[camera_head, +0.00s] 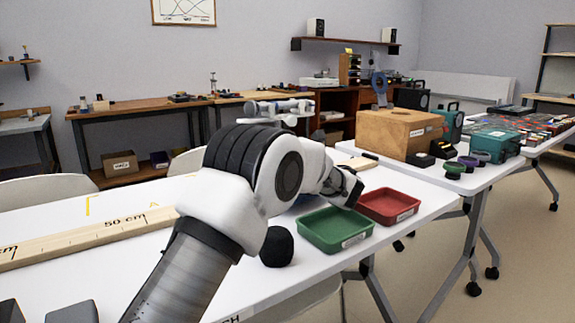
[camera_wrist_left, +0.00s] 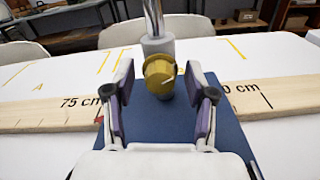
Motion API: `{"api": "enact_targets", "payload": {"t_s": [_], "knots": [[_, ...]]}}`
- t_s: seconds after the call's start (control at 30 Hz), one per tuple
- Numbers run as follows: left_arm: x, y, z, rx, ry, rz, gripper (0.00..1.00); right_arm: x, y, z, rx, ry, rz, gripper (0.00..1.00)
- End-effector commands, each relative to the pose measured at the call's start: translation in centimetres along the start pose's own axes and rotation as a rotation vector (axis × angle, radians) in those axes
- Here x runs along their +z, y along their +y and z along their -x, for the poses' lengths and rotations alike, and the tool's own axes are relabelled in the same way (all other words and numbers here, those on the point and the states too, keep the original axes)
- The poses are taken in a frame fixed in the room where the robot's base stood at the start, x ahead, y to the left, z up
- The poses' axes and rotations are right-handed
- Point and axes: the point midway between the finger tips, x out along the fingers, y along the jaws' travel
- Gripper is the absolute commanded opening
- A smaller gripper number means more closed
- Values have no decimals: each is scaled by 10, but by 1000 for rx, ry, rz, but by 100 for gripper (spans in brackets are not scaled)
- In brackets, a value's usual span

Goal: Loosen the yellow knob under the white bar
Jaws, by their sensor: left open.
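The yellow knob (camera_wrist_left: 160,74) shows in the left wrist view, with a pale pointer line on its face. It sits at the front of a light grey collar (camera_wrist_left: 157,45) on an upright metal post (camera_wrist_left: 154,15). My left gripper (camera_wrist_left: 161,85) is open, with one finger on each side of the knob and visible gaps between. In the head view my arm hides the knob and most of the post; the fingertips cannot be made out there. The white bar (camera_head: 281,107) shows above my arm in the head view. My right gripper is not in view.
A blue base (camera_wrist_left: 185,140) lies under the post. A wooden ruler (camera_head: 100,231) runs along the white table (camera_head: 130,285). Chairs (camera_head: 45,190) stand behind the table.

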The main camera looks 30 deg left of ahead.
Motion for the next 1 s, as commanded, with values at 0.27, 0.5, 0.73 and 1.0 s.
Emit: {"api": "enact_targets", "payload": {"t_s": [0.27, 0.5, 0.73, 1.0], "knots": [[0, 0, 0, 0, 0, 0, 0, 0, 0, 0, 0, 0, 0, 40], [0, 0, 0, 0, 0, 13, 0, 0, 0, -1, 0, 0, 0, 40], [-1, 0, 0, 1, 0, 89, 0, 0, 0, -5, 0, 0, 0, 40], [-3, 0, 0, 1, -1, 285, 0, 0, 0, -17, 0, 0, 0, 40]]}}
